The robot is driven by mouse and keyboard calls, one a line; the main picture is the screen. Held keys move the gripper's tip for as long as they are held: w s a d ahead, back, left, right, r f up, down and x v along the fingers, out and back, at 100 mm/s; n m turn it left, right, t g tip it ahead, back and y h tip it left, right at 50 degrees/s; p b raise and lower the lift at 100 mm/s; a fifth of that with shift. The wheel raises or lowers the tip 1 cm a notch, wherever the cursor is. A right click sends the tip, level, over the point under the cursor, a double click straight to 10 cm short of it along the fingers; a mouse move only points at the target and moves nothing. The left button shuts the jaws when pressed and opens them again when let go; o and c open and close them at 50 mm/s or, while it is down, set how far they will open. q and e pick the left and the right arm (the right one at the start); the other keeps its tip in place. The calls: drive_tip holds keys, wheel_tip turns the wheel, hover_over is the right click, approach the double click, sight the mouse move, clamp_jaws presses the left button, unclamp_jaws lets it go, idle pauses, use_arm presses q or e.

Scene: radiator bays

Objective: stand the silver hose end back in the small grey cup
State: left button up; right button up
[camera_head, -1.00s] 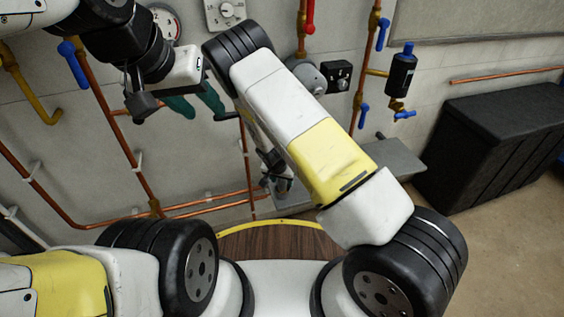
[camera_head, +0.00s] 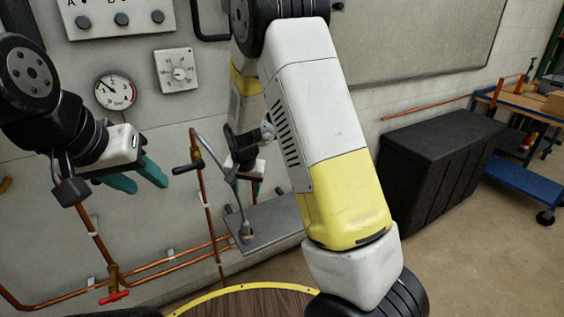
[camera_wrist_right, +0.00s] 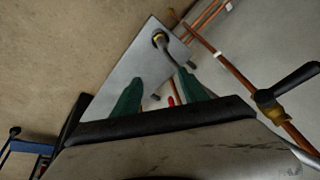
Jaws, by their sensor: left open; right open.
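The silver hose (camera_head: 241,205) arches from the wall pipe down to the grey metal shelf (camera_head: 277,222). The right wrist view shows this end (camera_wrist_right: 160,39) inside a round rim; the grey cup is barely distinguishable and how deep the end sits cannot be told. My right gripper (camera_head: 246,187) is open and empty above the shelf, close to the hose; its green fingers (camera_wrist_right: 160,77) are apart from the hose end. My left gripper (camera_head: 148,183) is open and empty before the wall at left.
Copper pipes (camera_head: 205,195) run along the wall beside the shelf, with a black lever (camera_head: 187,167) and a red valve handle (camera_head: 114,297). A black chest (camera_head: 435,170) stands at right. The floor in front of it is clear.

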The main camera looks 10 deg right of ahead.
drive_tip(key=s+d+r+y, duration=0.1)
drive_tip(key=s+d+r, duration=0.15)
drive_tip(key=r, duration=0.35)
drive_tip(key=s+d+r+y, duration=0.1)
drive_tip(key=s+d+r, duration=0.1)
drive_tip(key=s+r, duration=0.35)
drive_tip(key=s+d+r+n+t, duration=0.1)
drive_tip(key=s+d+r+n, duration=0.1)
drive_tip(key=s+r, duration=0.4)
drive_tip(key=s+d+r+n+t, duration=0.1)
drive_tip(key=s+d+r+n, duration=0.1)
drive_tip(key=s+r, duration=0.5)
drive_tip(key=s+d, duration=0.1)
drive_tip(key=s, duration=0.5)
drive_tip(key=shift+d+r, duration=0.2)
drive_tip(key=shift+r, duration=0.1)
